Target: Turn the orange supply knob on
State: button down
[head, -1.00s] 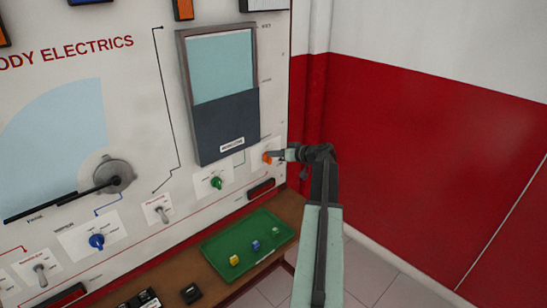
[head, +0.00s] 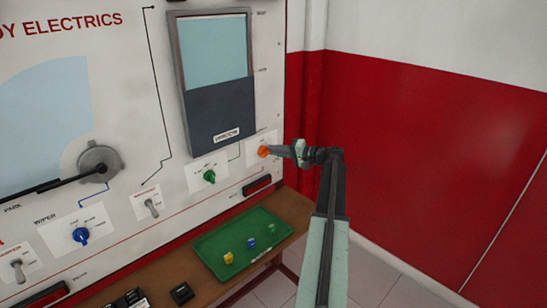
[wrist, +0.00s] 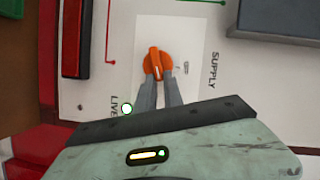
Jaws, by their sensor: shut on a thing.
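The orange supply knob (head: 263,151) sits on a white plate at the right end of the panel, and it also shows in the wrist view (wrist: 155,63). My gripper (head: 271,152) reaches it from the right. In the wrist view, my gripper's two fingers (wrist: 161,79) are shut on the knob's near end. The knob's bar runs roughly up and down in that picture, its white line towards the fingers. The OFF mark (wrist: 185,66) lies to the right of the bar. A small round lamp (wrist: 127,109) by the word LIVE looks bright with a green rim.
A green knob (head: 209,176), a toggle switch (head: 152,207) and a blue wiper knob (head: 81,235) lie further left on the panel. A green tray (head: 212,243) with small cubes rests on the shelf below. A red wall stands at right.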

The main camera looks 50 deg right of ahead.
jog(key=shift+w+d+f+m+t+y+b, duration=0.15)
jog(key=shift+f+m+t+b, duration=0.1)
jog(key=shift+m+b, duration=0.45)
jog(key=shift+a+f+m+t+y+b, duration=0.15)
jog(key=shift+f+m+t+b, duration=0.1)
jog(key=shift+m+b, duration=0.45)
jog(key=shift+d+r+m, duration=0.1)
jog(key=shift+m, duration=0.2)
jog(key=c, duration=1.5)
grip_release()
jog(key=shift+o, duration=0.2)
jog(key=v, duration=0.7)
jog(key=shift+s, duration=0.4)
jog(key=shift+d, duration=0.1)
